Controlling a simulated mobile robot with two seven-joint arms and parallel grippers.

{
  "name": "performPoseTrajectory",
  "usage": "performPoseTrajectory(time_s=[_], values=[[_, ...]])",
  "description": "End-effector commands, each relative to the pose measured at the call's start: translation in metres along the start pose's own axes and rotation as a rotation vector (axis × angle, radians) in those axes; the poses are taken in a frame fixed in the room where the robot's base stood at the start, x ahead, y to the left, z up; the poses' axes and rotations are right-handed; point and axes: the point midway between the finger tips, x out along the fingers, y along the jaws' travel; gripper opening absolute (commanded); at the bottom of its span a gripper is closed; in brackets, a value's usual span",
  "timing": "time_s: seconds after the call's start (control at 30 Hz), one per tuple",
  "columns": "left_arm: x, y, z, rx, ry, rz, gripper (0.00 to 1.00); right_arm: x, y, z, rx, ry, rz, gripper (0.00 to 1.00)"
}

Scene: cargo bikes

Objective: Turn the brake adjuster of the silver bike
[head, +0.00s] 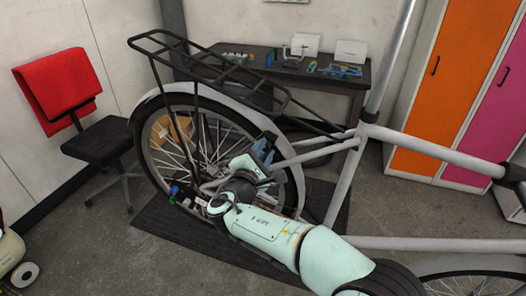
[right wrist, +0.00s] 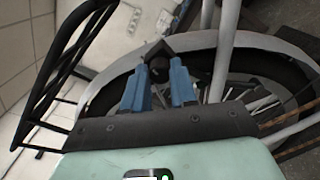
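The silver bike (head: 363,145) stands across the head view, its rear wheel and black rack at the left. My right gripper (head: 264,148) is raised beside the right part of the rear wheel, close to the frame tubes. In the right wrist view its two blue fingers (right wrist: 160,78) are apart. A dark rounded part (right wrist: 159,68), perhaps the brake adjuster, shows between and just beyond the fingertips; I cannot tell whether they touch it. In the head view the adjuster is hidden or too small to tell. My left gripper is not in view.
The black rear rack (head: 205,66) overhangs the wheel near my right gripper. A dark workbench (head: 330,80) with tools stands behind. A black chair with a red cloth (head: 57,88) is at the left; orange and pink lockers (head: 448,85) are at the right. A dark mat (head: 165,235) lies below.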

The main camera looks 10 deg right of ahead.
Motion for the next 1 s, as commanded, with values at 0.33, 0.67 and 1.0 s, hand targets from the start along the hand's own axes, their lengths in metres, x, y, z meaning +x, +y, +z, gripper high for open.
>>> performPoseTrajectory(time_s=[0.33, 0.67, 1.0], values=[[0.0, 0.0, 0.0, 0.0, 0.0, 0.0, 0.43, 0.0, 0.0, 0.0, 0.0, 0.001, 0.0, 0.52], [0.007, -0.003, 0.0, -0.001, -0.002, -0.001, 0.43, -0.042, 0.0, -0.002, 0.002, 0.005, 0.003, 0.52], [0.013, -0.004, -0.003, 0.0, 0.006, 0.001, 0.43, -0.114, 0.0, -0.001, 0.0, 0.004, 0.002, 0.52]])
